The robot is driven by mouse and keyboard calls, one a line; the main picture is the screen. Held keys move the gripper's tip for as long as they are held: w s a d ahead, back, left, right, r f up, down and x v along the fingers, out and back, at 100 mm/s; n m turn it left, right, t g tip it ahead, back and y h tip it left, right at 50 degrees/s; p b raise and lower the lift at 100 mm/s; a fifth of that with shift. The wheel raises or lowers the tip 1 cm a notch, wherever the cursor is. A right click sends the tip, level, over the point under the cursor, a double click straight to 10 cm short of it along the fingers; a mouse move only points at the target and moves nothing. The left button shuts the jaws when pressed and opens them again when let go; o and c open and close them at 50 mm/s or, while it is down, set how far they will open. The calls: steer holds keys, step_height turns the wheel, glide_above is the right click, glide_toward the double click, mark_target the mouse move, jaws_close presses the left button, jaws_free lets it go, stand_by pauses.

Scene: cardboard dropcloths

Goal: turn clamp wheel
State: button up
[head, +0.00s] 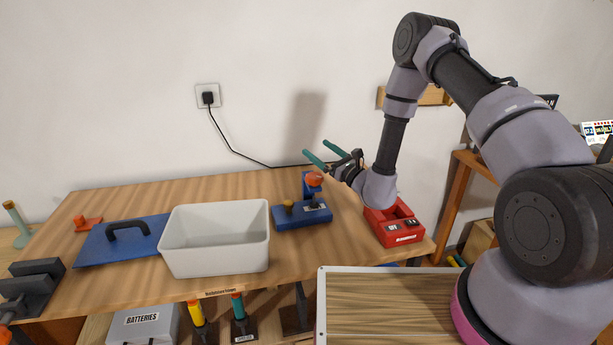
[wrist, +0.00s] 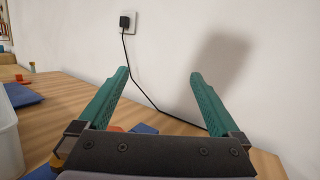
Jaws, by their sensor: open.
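A blue clamp fixture (head: 290,216) stands on the wooden workbench, right of the white bin. An orange round wheel (head: 314,179) sits at the top of its upright, and a small dark yellow knob (head: 288,206) stands on its base. My gripper (head: 315,146) is open and empty, raised above the wheel and apart from it, its teal fingers pointing left toward the wall. In the wrist view my gripper (wrist: 158,75) shows the wall between its fingers. Bits of orange and blue show there low behind the palm, which hides most of the fixture.
The white bin (head: 214,257) stands left of the fixture. A blue board with a black handle (head: 127,230) lies further left, and a dark vise-like block (head: 32,285) is at the far left. A red box (head: 394,224) stands right, under my arm. A black cable (head: 232,148) hangs along the wall.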

mark_target(308, 175)
steer(key=s+d+f+n+g+y, duration=0.2)
steer(key=s+d+f+n+g, duration=0.4)
steer(key=s+g, duration=0.25)
steer(key=w+a+m, duration=0.1)
steer(key=w+a, duration=0.2)
steer(key=a, duration=0.7)
steer(key=shift+w+a+f+g, duration=0.15)
steer(key=shift+w+f+g, duration=0.15)
steer(key=shift+w+g, duration=0.15)
steer(key=c, duration=1.4)
steer(key=shift+w+d+m+t+h, duration=0.15)
steer(key=shift+m+t+h, duration=0.4)
steer(key=shift+m+t, duration=0.4)
steer(key=shift+w+d+m+t+h, duration=0.15)
steer(key=shift+m+t+h, duration=0.45)
steer(key=shift+t, duration=0.65)
steer(key=shift+w+m+t+h, duration=0.2)
steer(key=shift+m+t+h, duration=0.25)
steer(key=shift+m+t, duration=0.55)
steer(key=o, duration=1.4)
steer(key=shift+s, duration=0.1)
